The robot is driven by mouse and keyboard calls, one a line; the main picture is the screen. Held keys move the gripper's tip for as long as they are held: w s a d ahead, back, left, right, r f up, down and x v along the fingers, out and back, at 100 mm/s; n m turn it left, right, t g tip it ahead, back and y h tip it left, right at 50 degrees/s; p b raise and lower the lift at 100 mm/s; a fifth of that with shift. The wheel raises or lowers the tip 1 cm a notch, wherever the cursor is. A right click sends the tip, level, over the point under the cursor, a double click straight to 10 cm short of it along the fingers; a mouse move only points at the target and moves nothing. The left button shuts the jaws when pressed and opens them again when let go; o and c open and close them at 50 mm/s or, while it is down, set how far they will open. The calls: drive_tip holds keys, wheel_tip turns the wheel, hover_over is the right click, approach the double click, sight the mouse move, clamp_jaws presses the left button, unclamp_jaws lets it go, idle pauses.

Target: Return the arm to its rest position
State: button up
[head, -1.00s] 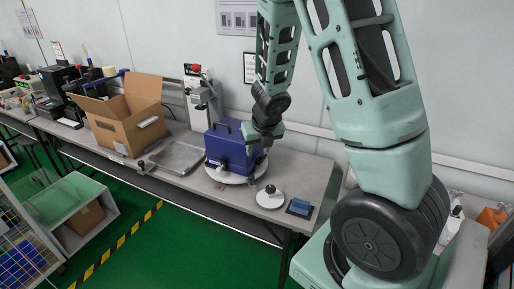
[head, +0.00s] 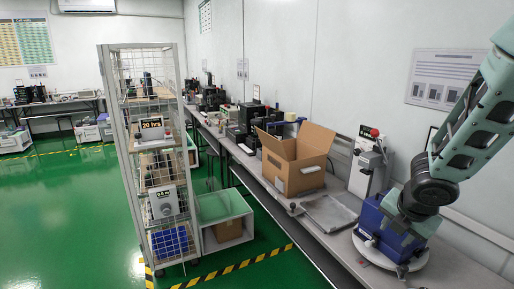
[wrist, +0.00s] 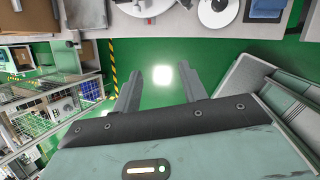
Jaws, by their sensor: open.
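My gripper (wrist: 160,84) is open in the wrist view, its two grey fingers apart with only green floor between them. In the head view my arm comes in from the right, and its wrist end hangs in front of the blue box (head: 371,218), covering part of it. The fingertips cannot be made out there. The box stands on a round white plate (head: 367,252) on the grey bench (head: 465,268). I see nothing held.
An open cardboard box (head: 300,168), a metal tray (head: 328,213) and a grey tester (head: 368,172) stand on the bench. A wire-mesh rack (head: 152,150) with handheld testers stands left. Green floor (head: 70,215) is clear. A small white disc (wrist: 217,12) lies near the bench edge.

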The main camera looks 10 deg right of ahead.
drive_tip(key=s+a+r+m+g+y, duration=0.1)
drive_tip(key=s+a+r+m, duration=0.1)
drive_tip(key=s+a+m, duration=0.35)
drive_tip(key=s+a+r+m, duration=0.2)
drive_tip(key=a+m, duration=0.1)
drive_tip(key=a, duration=0.5)
drive_tip(key=s+a+m+g, duration=0.1)
drive_tip(key=s+a+m, duration=0.3)
drive_tip(key=s, duration=0.4)
drive_tip(key=s+a+r+m+g+y, duration=0.1)
drive_tip(key=s+a+m+g, duration=0.1)
drive_tip(key=s+a+m, duration=0.2)
drive_tip(key=s+a, duration=0.2)
drive_tip(key=s, duration=0.1)
drive_tip(key=shift+s+a+r+g, duration=0.3)
drive_tip(key=shift+s, duration=0.1)
